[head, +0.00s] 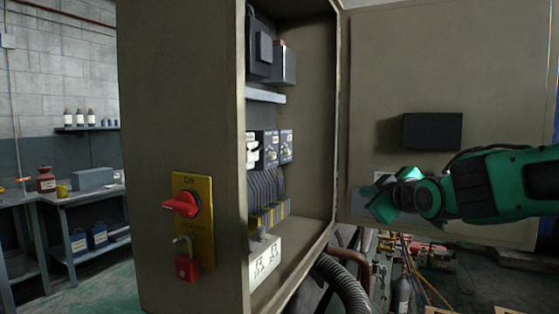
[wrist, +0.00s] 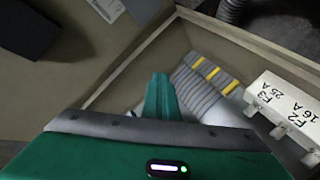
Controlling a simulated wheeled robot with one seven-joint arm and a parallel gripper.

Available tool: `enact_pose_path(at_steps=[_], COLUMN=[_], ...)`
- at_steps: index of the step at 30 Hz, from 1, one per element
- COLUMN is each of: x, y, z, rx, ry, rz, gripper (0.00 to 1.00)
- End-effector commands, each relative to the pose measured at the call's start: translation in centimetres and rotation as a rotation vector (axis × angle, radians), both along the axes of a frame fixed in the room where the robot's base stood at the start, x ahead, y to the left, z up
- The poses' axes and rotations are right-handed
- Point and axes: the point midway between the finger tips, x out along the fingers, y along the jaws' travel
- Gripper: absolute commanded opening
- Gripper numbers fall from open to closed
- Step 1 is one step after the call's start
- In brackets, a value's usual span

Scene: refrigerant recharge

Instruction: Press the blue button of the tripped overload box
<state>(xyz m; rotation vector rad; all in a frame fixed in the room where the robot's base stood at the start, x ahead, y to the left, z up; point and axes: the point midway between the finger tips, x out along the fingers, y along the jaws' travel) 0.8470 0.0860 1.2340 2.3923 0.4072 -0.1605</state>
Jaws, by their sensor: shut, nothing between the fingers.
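The open cabinet (head: 185,110) stands in the middle of the head view. Inside is a row of small dark boxes with light and blue faces, among them a middle box (head: 270,148) and a right box (head: 286,146). Their buttons are too small to make out, and I cannot tell which box is tripped. My gripper (head: 378,204) is in front of the open door, to the right of the cabinet opening and apart from the boxes. In the wrist view its green fingers (wrist: 160,80) are shut and empty. The boxes do not show there.
The open door (head: 395,60) carries a dark box (head: 432,131). Below the small boxes are grey terminal blocks (head: 265,190) and a white fuse block (head: 265,262), also in the wrist view (wrist: 285,110). A red switch (head: 182,204) and padlock (head: 187,267) are on the cabinet's side.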

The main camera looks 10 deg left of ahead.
Motion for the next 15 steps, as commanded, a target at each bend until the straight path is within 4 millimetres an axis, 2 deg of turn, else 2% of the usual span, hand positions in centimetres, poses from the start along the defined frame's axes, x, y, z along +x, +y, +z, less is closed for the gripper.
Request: enact_pose_path(at_steps=[1, 3, 6, 10, 15], x=[0.4, 0.7, 0.8, 0.6, 0.5], y=[2.5, 5.3, 8.3, 10.8, 11.7], z=[1.4, 3.4, 5.7, 7.4, 8.2], rx=[-0.013, -0.028, -0.044, -0.053, -0.056], ry=[-0.057, -0.137, -0.229, -0.303, -0.336], rz=[0.042, 0.087, 0.134, 0.17, 0.181], gripper=[0.0, 0.0, 0.0, 0.0, 0.0])
